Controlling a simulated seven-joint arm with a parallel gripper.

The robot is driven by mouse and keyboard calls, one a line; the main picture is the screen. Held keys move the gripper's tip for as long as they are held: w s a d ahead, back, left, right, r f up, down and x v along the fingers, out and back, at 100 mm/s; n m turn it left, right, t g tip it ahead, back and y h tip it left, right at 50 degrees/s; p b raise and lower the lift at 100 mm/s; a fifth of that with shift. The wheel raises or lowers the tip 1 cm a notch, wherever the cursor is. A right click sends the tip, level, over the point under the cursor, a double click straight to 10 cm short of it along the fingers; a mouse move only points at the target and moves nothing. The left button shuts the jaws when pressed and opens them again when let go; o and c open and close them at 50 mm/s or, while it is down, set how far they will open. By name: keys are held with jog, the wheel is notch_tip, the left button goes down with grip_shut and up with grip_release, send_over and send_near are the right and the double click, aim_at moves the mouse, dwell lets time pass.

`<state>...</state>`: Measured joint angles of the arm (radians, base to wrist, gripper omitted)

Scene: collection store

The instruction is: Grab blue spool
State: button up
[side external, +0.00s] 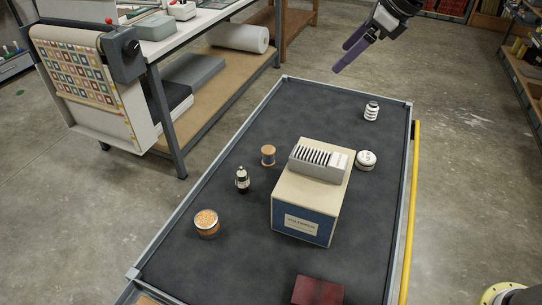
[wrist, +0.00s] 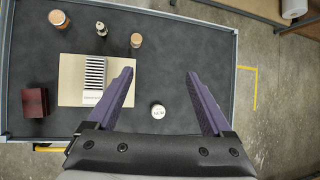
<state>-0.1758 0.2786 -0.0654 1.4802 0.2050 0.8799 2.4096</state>
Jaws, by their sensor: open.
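No plainly blue spool shows in either view. A small tan, wooden-looking spool (side external: 268,156) stands upright on the dark cart top, left of the box; its round brown end shows in the wrist view (wrist: 136,40). A black-and-white banded small object (side external: 371,110) stands near the far right corner; I cannot tell what it is, and it does not show in the wrist view. My gripper (side external: 343,57) is open and empty, high above the cart's far end. Its purple fingers (wrist: 160,75) are spread wide in the wrist view, and the spool lies beyond them.
A cream and blue box (side external: 300,203) bears a grey slotted rack (side external: 318,163). Around it stand a white-lidded tin (side external: 366,160), a dark bottle (side external: 242,180), an orange-filled jar (side external: 207,223) and a maroon box (side external: 318,291). The cart's far left area is clear.

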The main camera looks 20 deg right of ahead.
jog(key=w+a+f+g, duration=0.2)
jog(key=w+a+f, duration=0.45)
jog(key=f, duration=0.35)
jog(key=g, duration=0.1)
send_over(267, 149)
jog(key=s+d, duration=0.2)
notch_tip(267, 149, down, 15)
jog(key=shift+x, duration=3.4)
jog(key=shift+a, duration=0.15)
grip_shut()
